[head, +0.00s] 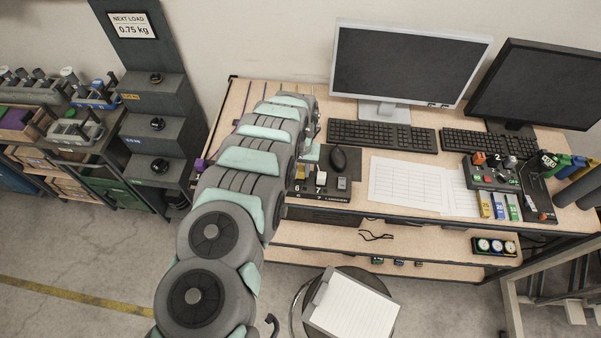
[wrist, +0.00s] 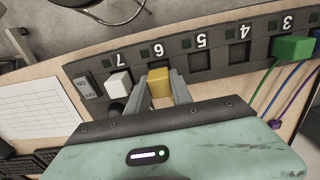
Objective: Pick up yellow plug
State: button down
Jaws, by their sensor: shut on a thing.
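The yellow plug (wrist: 159,88) sits between the two fingers of my gripper (wrist: 161,82) in the wrist view. My gripper is shut on it, over the slot marked 6 of the dark panel (wrist: 185,70). I cannot tell whether the plug is seated in the slot or lifted from it. In the head view the yellow plug (head: 301,172) shows small beside my arm, near the label 6; my arm hides most of the gripper there.
A white plug (wrist: 119,83) stands close beside my gripper at slot 7. A green plug (wrist: 291,48) with cables is farther along the panel. Slots 5 and 4 look empty. A mouse (head: 338,160) and a keyboard (head: 382,135) lie nearby.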

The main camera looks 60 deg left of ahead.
aim_at(301, 169)
notch_tip(301, 169, up, 9)
jog(key=shift+r+b, duration=0.1)
jog(key=shift+b, duration=1.05)
notch_tip(301, 169, up, 9)
jog(key=p, duration=0.7)
jog(key=shift+f+p, duration=0.2)
jog(key=shift+p, duration=0.1)
